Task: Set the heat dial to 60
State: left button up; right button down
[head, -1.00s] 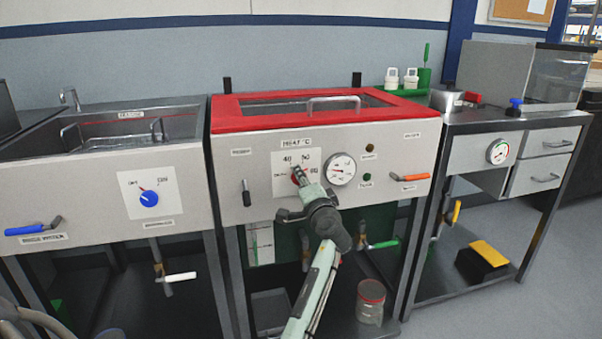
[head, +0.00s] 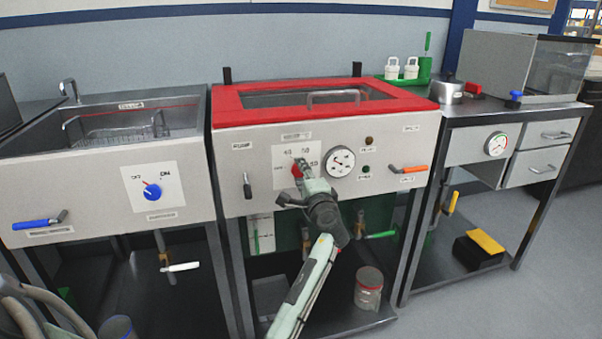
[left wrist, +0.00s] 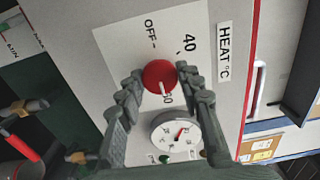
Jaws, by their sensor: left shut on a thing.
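The red heat dial (head: 296,171) sits on a white label plate on the front panel of the red-topped bath (head: 225,105). In the left wrist view the dial (left wrist: 158,76) lies between the fingers of my left gripper (left wrist: 158,88), which is shut on it. The white pointer mark on the dial points toward the number beside it, which looks like 60 and is partly covered. OFF and 40 are readable on the plate; a finger hides part of the scale. In the head view my left gripper (head: 302,174) covers part of the dial. My right gripper is not in view.
A round gauge (head: 340,161) is close to the right of the dial. An orange-handled lever (head: 408,169) and a black-handled lever (head: 247,186) stick out of the same panel. A neighbouring sink unit has a blue knob (head: 152,191). A jar (head: 369,288) stands below.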

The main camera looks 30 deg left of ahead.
pick_arm(q)
jog(key=shift+f, duration=0.1)
jog(key=o, duration=1.2)
jog(key=shift+c, duration=0.2)
jog(key=v, duration=0.7)
jog(key=shift+s+d, duration=0.15)
jog(key=shift+s, duration=0.05)
